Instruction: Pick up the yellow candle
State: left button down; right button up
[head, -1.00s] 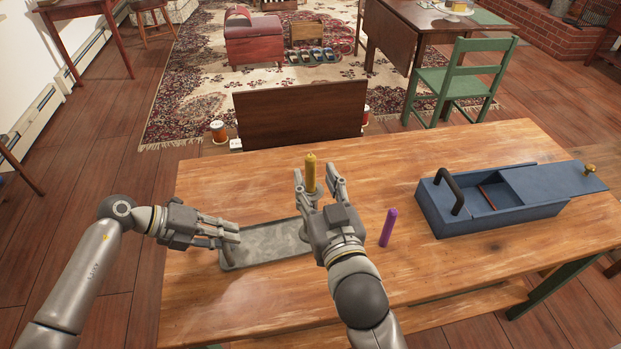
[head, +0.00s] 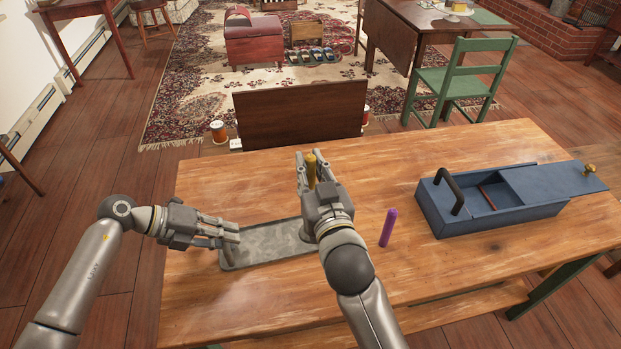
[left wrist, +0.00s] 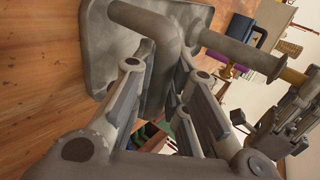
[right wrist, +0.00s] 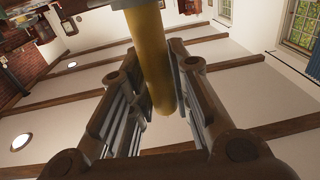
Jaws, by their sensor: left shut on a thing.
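The yellow candle (head: 311,172) stands upright in the holder of a grey metal tray (head: 265,245) on the wooden table. My right gripper (head: 312,160) has its fingers on either side of the candle. In the right wrist view the candle (right wrist: 150,60) hangs between the fingers, with a small gap on the right; the gripper looks open. My left gripper (head: 232,236) is at the tray's left end, shut on its bent grey handle (left wrist: 160,45). In the left wrist view the holder's stem (left wrist: 235,48) shows beyond. The stem is mostly hidden by my right gripper in the head view.
A blue box (head: 480,222) with a sliding lid (head: 550,180) and dark handle lies further right. The table's front left and back middle are clear.

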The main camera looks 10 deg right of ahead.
grip_shut()
notch_tip(320, 180, up, 10)
dwell(0.4)
pick_arm(q)
jog(key=c, duration=1.3)
grip_release()
jog(key=shift+c, duration=0.2)
jog(key=v, duration=1.2)
jog(key=shift+f, duration=0.1)
